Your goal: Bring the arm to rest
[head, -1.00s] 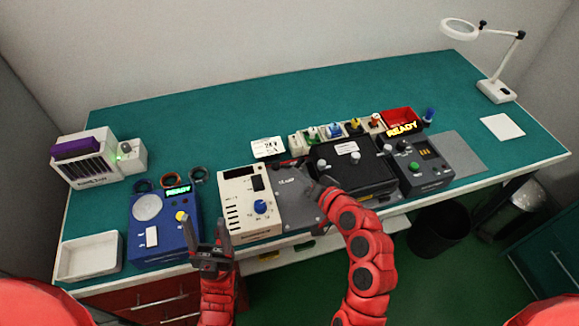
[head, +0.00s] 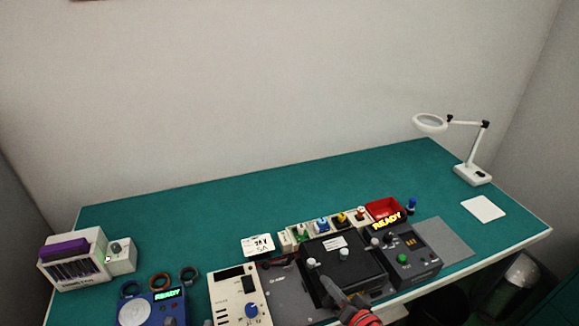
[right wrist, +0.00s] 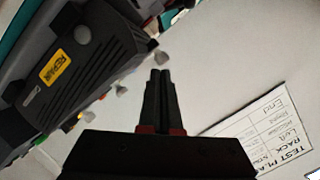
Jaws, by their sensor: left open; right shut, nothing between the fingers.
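My right gripper (head: 328,288) is in front of the black box at the middle of the bench in the head view, with its red arm coming up from the bottom edge. In the right wrist view its two dark fingers (right wrist: 160,74) are together with nothing between them. My left gripper (head: 195,323) barely shows at the bottom edge of the head view, between the blue unit and the cream unit; most of it and its arm are cut off.
On the green bench (head: 300,190) stand a blue unit (head: 150,308), a cream unit (head: 238,295), a black box (head: 350,262), a dark grey unit (head: 408,255) and a magnifier lamp (head: 472,172). The bench's back is clear. A printed card (right wrist: 255,135) shows in the right wrist view.

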